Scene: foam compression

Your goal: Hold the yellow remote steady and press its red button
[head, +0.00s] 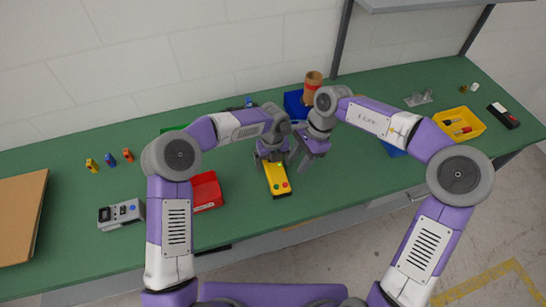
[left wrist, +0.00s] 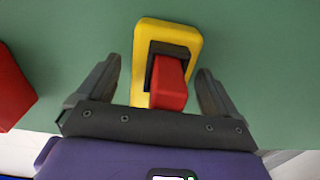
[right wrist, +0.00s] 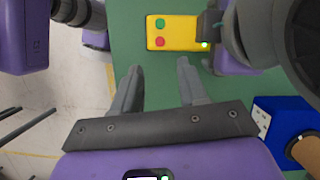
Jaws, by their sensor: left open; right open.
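The yellow remote (head: 277,182) lies on the green table. In the right wrist view, the remote (right wrist: 180,33) shows a red button (right wrist: 160,42) beside a green button (right wrist: 160,23) at one end, and a green light near the other. My left gripper (head: 270,157) is open at the remote's far end. In the left wrist view, its fingers (left wrist: 158,68) flank the yellow body and a red block (left wrist: 168,85) in a dark surround; contact is unclear. My right gripper (head: 300,164) is open and empty, right of the remote. Its fingers (right wrist: 158,70) point toward the button end.
A red bin (head: 207,191) stands left of the remote. A grey device (head: 120,214) is further left. Blue bins (head: 296,104) and a brown cup (head: 312,84) are behind. A yellow tray (head: 462,122) stands far right.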

